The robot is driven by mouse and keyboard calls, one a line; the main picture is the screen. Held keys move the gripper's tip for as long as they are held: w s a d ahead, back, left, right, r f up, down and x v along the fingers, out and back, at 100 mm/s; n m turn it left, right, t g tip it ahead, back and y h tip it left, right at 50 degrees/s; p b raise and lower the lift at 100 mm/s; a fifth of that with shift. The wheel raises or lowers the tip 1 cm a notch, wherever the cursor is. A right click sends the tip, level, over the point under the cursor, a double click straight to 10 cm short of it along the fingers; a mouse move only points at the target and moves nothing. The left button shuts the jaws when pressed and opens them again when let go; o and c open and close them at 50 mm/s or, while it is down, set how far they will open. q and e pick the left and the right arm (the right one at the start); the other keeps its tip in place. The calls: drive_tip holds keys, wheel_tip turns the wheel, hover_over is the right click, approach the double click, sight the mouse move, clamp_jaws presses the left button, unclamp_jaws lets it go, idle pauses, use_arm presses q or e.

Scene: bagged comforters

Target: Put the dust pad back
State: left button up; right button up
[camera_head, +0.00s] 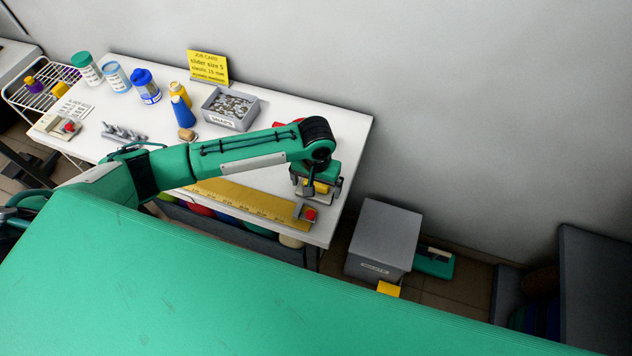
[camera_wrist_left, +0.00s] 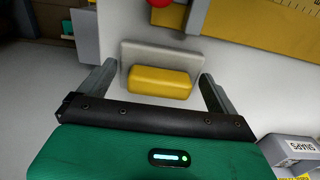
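A grey pad with a yellow block on top, likely the dust pad (camera_wrist_left: 160,82), lies on the white table and shows in the left wrist view between my left fingers. In the head view its yellow part (camera_head: 318,187) shows under my left gripper (camera_head: 317,190), near the table's right end. My left gripper also shows in the left wrist view (camera_wrist_left: 158,72). It is open, with one finger at each side of the pad and a visible gap to the yellow block. The head view partly hides the pad behind the gripper. My right gripper is not in view.
A yellow ruler (camera_head: 240,201) runs along the table's front edge, with a red-buttoned grey piece (camera_head: 309,213) at its end. A grey tray of snaps (camera_head: 231,108), bottles (camera_head: 146,87) and a yellow job card (camera_head: 208,66) stand behind. A grey bin (camera_head: 384,236) stands right of the table.

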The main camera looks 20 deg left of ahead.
sight(316, 183)
use_arm(q)
drive_tip(key=shift+r, duration=0.3)
wheel_tip(316, 183, up, 12)
drive_tip(key=b, duration=0.2)
drive_tip(key=shift+d+f, duration=0.1)
drive_tip(key=shift+f, duration=0.1)
idle(0.4)
